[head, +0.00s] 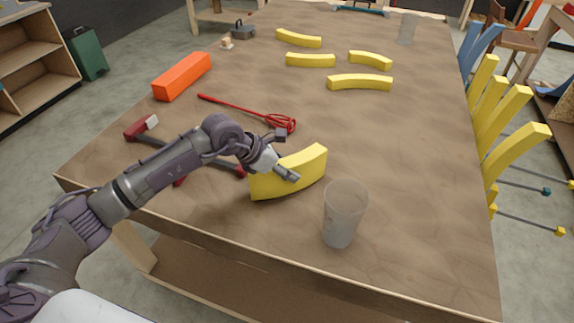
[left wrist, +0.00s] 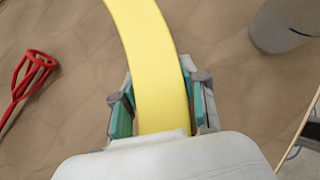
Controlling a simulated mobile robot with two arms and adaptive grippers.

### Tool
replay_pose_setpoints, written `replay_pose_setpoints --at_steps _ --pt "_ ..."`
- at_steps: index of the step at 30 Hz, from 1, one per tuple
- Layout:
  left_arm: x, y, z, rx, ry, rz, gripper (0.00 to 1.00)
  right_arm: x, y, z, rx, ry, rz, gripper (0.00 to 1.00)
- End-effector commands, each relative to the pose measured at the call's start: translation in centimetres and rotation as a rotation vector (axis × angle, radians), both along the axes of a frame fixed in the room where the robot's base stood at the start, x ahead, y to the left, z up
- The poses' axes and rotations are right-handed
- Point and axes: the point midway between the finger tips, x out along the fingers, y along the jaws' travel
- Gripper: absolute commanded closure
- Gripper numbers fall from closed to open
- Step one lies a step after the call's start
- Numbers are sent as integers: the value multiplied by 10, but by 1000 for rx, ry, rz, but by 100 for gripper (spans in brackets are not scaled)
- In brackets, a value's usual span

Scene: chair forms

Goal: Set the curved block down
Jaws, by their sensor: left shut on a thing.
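A yellow curved block (head: 300,174) is held in my left gripper (head: 285,158) near the front of the brown table (head: 420,170). In the left wrist view the block (left wrist: 155,65) runs up between the two teal-padded fingers of the gripper (left wrist: 163,108), which press on its sides. The block stands on its narrow edge; whether its underside touches the table I cannot tell. Several other yellow curved blocks (head: 360,82) lie farther back on the table. My right gripper is not in view.
A grey cup (head: 342,215) stands close to the held block's right. The table's centre right is clear.

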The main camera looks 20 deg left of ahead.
Motion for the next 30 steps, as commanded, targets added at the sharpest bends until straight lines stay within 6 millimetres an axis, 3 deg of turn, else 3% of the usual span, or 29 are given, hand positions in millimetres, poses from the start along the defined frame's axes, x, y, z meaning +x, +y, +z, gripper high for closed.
replay_pose_setpoints --at_steps 8,9,13,24,30 --pt "1 0 -1 -2 -5 0 100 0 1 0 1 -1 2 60" --pt "0 0 -2 -1 -2 0 54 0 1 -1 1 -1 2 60" --pt "1 0 -2 -1 -2 0 32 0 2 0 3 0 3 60" --pt "0 2 1 1 -4 1 32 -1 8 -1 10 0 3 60" --pt "-13 17 21 4 -7 0 32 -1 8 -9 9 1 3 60"
